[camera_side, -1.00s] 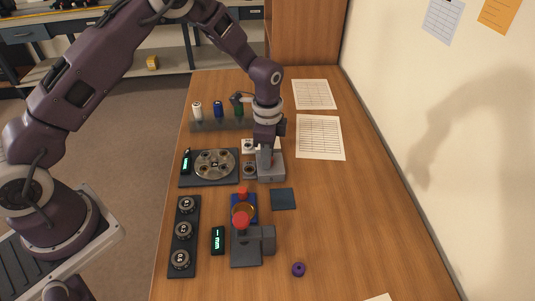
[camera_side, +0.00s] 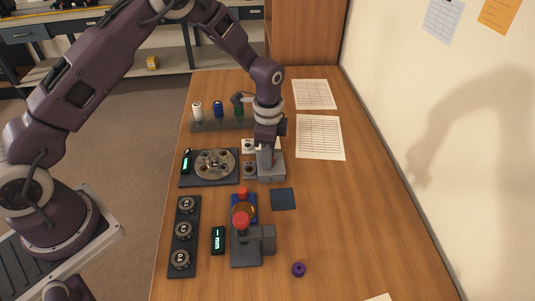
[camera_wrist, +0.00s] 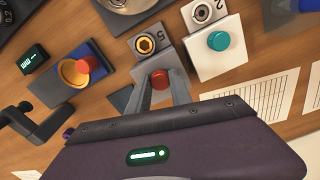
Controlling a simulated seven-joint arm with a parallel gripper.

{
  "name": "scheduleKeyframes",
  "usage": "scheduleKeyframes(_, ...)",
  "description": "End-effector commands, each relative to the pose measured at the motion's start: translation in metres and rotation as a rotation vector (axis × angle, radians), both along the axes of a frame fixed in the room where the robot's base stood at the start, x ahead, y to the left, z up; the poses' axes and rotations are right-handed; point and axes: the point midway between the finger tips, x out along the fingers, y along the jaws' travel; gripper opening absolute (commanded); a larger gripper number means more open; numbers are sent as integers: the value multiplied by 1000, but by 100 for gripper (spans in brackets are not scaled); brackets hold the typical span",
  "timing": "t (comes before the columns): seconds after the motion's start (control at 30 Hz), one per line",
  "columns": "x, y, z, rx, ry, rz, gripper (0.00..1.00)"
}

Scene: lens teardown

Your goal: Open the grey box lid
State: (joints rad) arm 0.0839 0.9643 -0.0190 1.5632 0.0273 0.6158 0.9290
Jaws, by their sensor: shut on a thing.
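The grey box (camera_side: 277,174) stands on the table right of the round carousel, with a small socketed block at its left. In the wrist view the grey box (camera_wrist: 176,67) has a red knob (camera_wrist: 160,80) on its lid. My gripper (camera_wrist: 160,92) has one finger on each side of the red knob and is shut on it. In the side view my gripper (camera_side: 266,161) points down onto the box and hides most of the lid and knob. The lid looks seated on the box, though the fingers cover part of it.
A white box (camera_wrist: 222,62) with a teal knob stands close beside the grey box. The carousel (camera_side: 214,164), a blue fixture with a red knob (camera_side: 242,194) and a dark square pad (camera_side: 283,199) are nearby. The table's right side is mostly clear, with papers (camera_side: 320,138).

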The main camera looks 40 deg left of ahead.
Motion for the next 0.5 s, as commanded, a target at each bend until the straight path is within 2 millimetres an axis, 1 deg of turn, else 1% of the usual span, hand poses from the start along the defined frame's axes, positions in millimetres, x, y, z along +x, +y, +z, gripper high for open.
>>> scheduleKeyframes(0.2,29,-28,0,-1,-6,-3,0)
scheduleKeyframes(0.3,38,-37,0,-1,-5,-1,0)
scheduleKeyframes(0.5,42,-41,1,0,-4,0,0)
